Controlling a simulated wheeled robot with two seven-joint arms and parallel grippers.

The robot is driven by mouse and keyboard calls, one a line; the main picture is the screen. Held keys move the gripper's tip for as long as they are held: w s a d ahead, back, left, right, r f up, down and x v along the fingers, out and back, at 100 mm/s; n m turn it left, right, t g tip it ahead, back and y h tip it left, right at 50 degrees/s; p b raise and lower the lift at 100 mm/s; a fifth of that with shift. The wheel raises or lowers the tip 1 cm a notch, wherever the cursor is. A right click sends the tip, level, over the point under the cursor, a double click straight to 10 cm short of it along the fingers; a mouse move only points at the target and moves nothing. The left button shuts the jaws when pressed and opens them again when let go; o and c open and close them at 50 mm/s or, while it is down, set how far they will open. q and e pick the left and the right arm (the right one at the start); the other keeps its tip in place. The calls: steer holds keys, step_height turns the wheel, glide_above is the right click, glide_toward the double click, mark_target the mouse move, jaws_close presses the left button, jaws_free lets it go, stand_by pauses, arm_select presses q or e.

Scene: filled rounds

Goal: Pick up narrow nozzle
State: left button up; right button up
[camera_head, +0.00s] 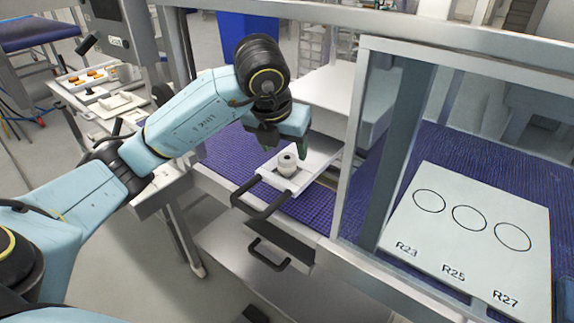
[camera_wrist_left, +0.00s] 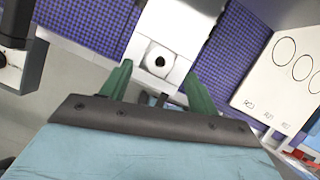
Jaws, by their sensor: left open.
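My left gripper (camera_head: 300,148) is above the belt at the centre of the head view, partly hidden by its own wrist. Its two green fingers are apart and empty in the left wrist view (camera_wrist_left: 158,82). A pale round piece (camera_head: 287,163) with a hole sits on a light-coloured tray (camera_head: 318,152) just below the gripper. In the left wrist view the round piece (camera_wrist_left: 157,62) lies beyond and between the fingertips, apart from them. I cannot tell whether this piece is the narrow nozzle; no other piece is clearly a nozzle. My right gripper is not in view.
A pale board (camera_head: 470,255) with three circles marked R23, R25 and R27 lies right, behind a metal frame post (camera_head: 385,150). A side bench (camera_head: 95,88) with small orange items stands at far left. Dark handles (camera_head: 268,252) stick out below the tray. Blue belt (camera_head: 235,150) surrounds the tray.

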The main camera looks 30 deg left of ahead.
mark_target(286, 158)
arm_select(q)
steer(key=x, duration=0.4)
steer(key=shift+s, duration=0.1)
steer(key=c, duration=1.1)
steer(key=shift+r, duration=0.1)
